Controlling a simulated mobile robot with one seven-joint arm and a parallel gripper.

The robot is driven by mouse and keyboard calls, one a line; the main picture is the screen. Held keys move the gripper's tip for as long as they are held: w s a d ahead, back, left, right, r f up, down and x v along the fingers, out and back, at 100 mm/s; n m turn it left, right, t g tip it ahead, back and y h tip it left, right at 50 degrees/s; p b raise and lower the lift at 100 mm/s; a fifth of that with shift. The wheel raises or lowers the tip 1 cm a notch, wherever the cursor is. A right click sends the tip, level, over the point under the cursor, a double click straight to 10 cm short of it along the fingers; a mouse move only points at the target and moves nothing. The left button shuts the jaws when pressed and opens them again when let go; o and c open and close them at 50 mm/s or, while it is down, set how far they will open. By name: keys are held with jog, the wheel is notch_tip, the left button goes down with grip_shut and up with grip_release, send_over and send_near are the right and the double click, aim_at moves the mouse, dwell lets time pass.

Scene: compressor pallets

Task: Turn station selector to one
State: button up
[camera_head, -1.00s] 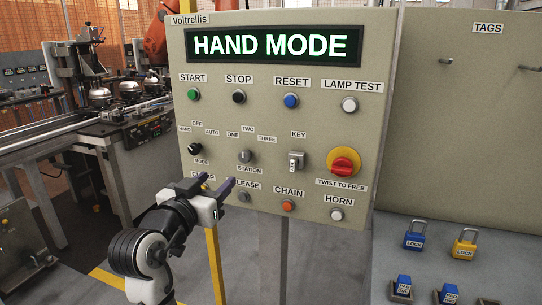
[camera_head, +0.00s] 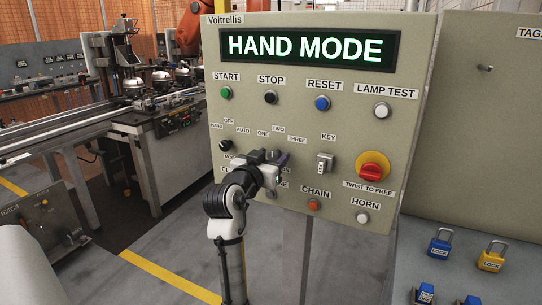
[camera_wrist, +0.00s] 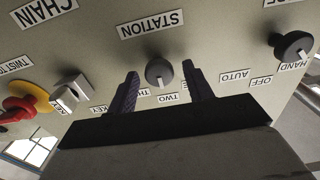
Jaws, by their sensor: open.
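The station selector is a round grey knob (camera_wrist: 159,72) below the labels ONE, TWO and THREE on the panel. In the wrist view, which is upside down, its white mark points towards TWO. In the head view the knob (camera_head: 274,155) is mostly covered by my gripper. My gripper (camera_wrist: 161,69) is open, one finger on each side of the knob. I cannot tell whether the fingers touch it. The fingers partly hide the ONE and THREE labels in the wrist view. My gripper (camera_head: 268,158) also shows in the head view, close to the panel.
The black mode selector (camera_head: 226,145) is left of my gripper, its mark towards HAND. The key switch (camera_head: 325,162) and red twist knob (camera_head: 372,170) are to the right. Push buttons sit above and below. The display (camera_head: 311,47) reads HAND MODE.

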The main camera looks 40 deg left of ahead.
jog(key=shift+c, duration=0.4)
jog(key=c, duration=0.9)
jog(key=shift+o, duration=0.2)
jog(key=shift+n+p, duration=0.3)
jog(key=n+p, duration=0.3)
jog(key=n, duration=0.1)
jog(key=shift+r+n, duration=0.1)
jog(key=shift+n, duration=0.2)
jog(key=shift+a+f+n+p, duration=0.1)
jog(key=shift+f+n+p, duration=0.1)
jog(key=shift+n+p, duration=1.25)
jog(key=shift+n, duration=0.45)
jog(key=o, duration=0.9)
